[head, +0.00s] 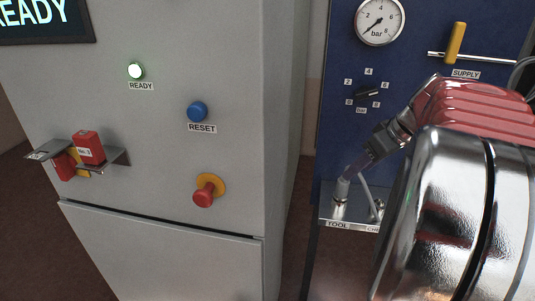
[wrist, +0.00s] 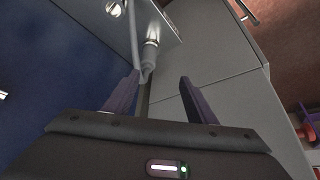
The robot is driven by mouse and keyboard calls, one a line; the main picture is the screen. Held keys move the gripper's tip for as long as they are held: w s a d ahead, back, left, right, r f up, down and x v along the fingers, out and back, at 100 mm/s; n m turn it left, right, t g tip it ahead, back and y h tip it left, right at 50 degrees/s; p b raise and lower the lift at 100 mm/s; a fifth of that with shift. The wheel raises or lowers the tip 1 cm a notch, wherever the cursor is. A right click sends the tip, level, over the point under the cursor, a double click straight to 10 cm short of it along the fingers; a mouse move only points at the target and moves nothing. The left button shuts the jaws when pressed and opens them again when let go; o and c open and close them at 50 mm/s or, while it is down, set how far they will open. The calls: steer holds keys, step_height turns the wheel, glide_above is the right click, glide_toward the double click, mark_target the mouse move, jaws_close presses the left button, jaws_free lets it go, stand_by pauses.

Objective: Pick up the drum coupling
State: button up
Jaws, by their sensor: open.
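A small metal shelf (head: 350,222) on the blue panel carries the label "TOOL" and a second label partly hidden by my arm. An upright metal fitting (head: 341,192) stands on it at the left, and a second metal fitting (head: 377,210) with a slanting grey tube stands to its right. I cannot tell for certain which is the drum coupling. In the wrist view one fitting (wrist: 151,46) lies beyond the fingertips, the other (wrist: 115,8) at the top edge. My gripper (head: 362,168) is open and empty above the shelf; its two fingers (wrist: 158,76) show apart in the wrist view.
The blue panel (head: 340,130) behind has a pressure gauge (head: 380,20), a selector knob (head: 367,94) and a yellow supply handle (head: 456,43). The grey cabinet (head: 230,130) at left bears a blue reset button (head: 197,112), a red stop button (head: 208,190) and a bracket with red blocks (head: 89,148).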

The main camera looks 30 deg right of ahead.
mark_target(343, 185)
steer(key=shift+d, duration=1.25)
steer(key=x, duration=0.8)
steer(key=shift+w+f, duration=0.15)
steer(key=shift+f, duration=0.1)
steer(key=shift+x, duration=2.6)
steer(key=shift+w+d, duration=0.15)
